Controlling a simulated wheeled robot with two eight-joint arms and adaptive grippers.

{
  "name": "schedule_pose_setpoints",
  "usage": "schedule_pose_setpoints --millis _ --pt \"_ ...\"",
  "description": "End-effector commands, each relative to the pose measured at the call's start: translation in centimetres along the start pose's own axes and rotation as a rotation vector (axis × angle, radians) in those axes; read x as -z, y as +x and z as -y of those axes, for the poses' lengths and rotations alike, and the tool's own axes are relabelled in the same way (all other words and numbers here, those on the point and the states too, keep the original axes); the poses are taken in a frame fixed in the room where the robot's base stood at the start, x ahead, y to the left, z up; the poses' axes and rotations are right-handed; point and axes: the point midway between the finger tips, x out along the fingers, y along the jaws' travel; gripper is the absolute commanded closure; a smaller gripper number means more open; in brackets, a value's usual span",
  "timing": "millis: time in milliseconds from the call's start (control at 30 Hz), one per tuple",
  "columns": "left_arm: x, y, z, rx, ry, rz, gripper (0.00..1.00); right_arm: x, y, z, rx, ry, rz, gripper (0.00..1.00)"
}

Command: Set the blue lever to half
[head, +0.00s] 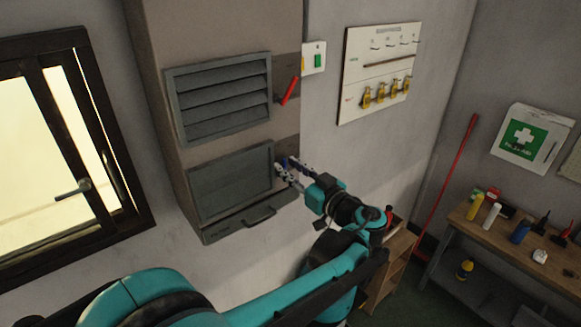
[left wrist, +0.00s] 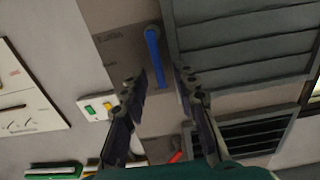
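The blue lever (left wrist: 154,55) is on the lower part of the grey wall cabinet, beside the lower louvre panel (head: 232,183). In the left wrist view it runs lengthwise between the two finger lines. In the head view only a small blue piece (head: 284,161) shows, mostly hidden by my left gripper (head: 291,171). My left gripper is open, and in the left wrist view its fingertips (left wrist: 161,78) stand apart on either side of the lever's lower end. I cannot tell whether either finger touches the lever. My right gripper is not in view.
A red lever (head: 290,91) is above, beside the upper louvre panel (head: 222,98). A switch plate (head: 313,57) and a board with yellow padlocks (head: 382,72) hang to the right. A handle (head: 260,217) juts from the cabinet's bottom. A workbench (head: 499,244) stands right.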

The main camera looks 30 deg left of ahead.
Motion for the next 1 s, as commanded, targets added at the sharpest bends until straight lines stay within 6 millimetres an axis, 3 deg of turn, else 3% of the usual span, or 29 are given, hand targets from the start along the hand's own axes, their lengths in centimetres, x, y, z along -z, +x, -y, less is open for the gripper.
schedule_pose_setpoints --millis 167,300,667,1000 --pt "0.0 0.0 0.0 0.000 0.000 0.000 0.71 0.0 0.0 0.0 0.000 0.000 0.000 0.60" --pt "0.0 0.0 0.0 0.000 0.000 0.000 1.00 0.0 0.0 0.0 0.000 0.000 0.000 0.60" --pt "-0.1 0.0 -0.1 0.000 0.020 0.000 1.00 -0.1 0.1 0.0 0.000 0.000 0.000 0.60" --pt "-0.2 0.0 -0.9 0.000 0.206 0.000 1.00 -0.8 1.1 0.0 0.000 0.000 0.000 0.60"
